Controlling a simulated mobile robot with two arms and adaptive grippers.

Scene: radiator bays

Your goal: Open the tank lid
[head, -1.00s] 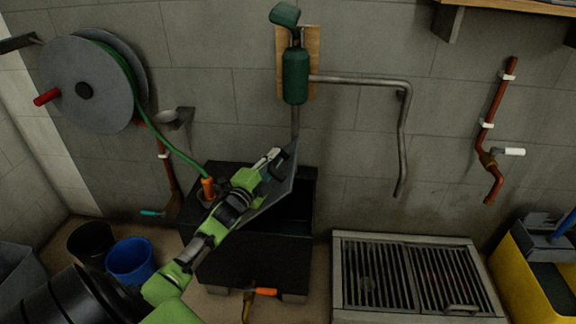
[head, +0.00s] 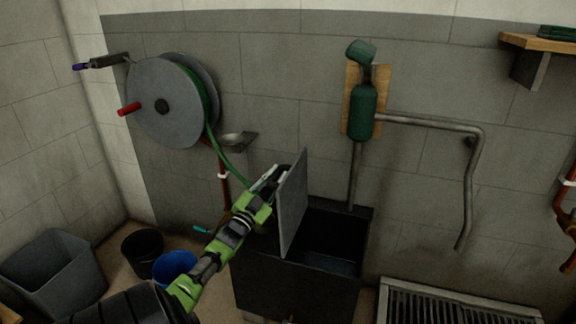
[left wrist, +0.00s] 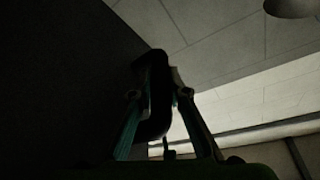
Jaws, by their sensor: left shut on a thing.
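The tank (head: 295,285) is a dark box against the wall. Its grey lid (head: 293,205) stands about upright on edge, and the dark opening (head: 335,240) shows to its right. My left gripper (head: 274,180) is at the lid's left face, near its top. In the left wrist view my left gripper (left wrist: 160,92) is shut on a black lid handle (left wrist: 154,110), with the dark lid face at the left. My right gripper is not in view.
A hose reel (head: 170,105) hangs on the wall at the left, its green hose running down behind my arm. A green hand pump (head: 362,110) with a pipe is above the tank. Buckets (head: 175,266) and a grey bin (head: 55,272) stand at lower left. A grate (head: 440,305) lies at lower right.

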